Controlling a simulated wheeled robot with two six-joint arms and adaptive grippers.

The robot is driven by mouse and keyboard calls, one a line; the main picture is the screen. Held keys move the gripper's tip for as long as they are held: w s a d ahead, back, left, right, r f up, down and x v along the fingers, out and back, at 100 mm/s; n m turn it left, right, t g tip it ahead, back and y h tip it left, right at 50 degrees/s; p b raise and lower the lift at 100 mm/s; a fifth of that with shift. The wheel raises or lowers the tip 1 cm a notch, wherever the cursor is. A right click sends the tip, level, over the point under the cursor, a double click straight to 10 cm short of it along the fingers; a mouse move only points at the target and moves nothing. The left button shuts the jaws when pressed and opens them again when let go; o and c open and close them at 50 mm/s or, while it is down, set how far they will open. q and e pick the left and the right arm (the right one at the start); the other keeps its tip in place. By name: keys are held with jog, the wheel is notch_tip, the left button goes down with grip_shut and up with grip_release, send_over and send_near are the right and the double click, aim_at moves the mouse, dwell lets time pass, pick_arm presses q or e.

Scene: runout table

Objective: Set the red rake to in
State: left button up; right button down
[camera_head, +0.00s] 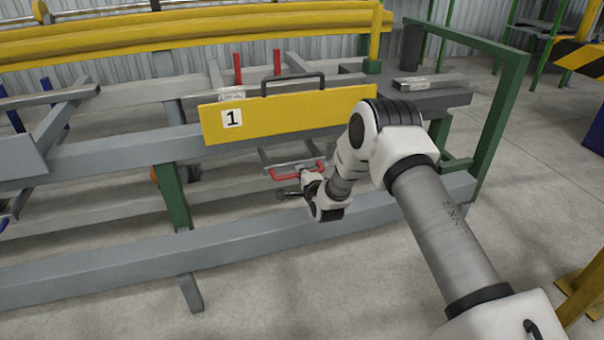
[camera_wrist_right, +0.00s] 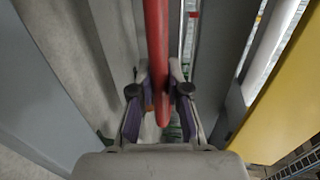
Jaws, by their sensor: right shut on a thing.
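The red handle of the rake (camera_head: 284,177) sticks out below the yellow panel marked 1, on the front of the runout table. It runs as a red bar between my fingers in the right wrist view (camera_wrist_right: 157,45). My right gripper (camera_head: 306,177) is shut on this red handle, with one finger on each side of it (camera_wrist_right: 158,100). Part of the handle is hidden by the gripper. I cannot tell how far in or out the rake stands. My left gripper is in neither view.
The yellow panel (camera_head: 290,117) with a dark grab handle hangs just above my gripper. Two red upright posts (camera_head: 238,68) stand behind it. A long grey beam (camera_head: 240,232) runs below, and a green frame (camera_head: 497,110) stands right. Concrete floor lies open in front.

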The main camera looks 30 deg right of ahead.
jog(key=shift+w+d+r, duration=0.1)
jog(key=shift+w+r, duration=0.05)
jog(key=shift+r, duration=0.05)
jog(key=c, duration=1.4)
grip_release()
jog(key=shift+o, duration=1.3)
jog(key=shift+w+f, duration=0.15)
jog(key=shift+f, duration=0.05)
jog(key=v, duration=1.2)
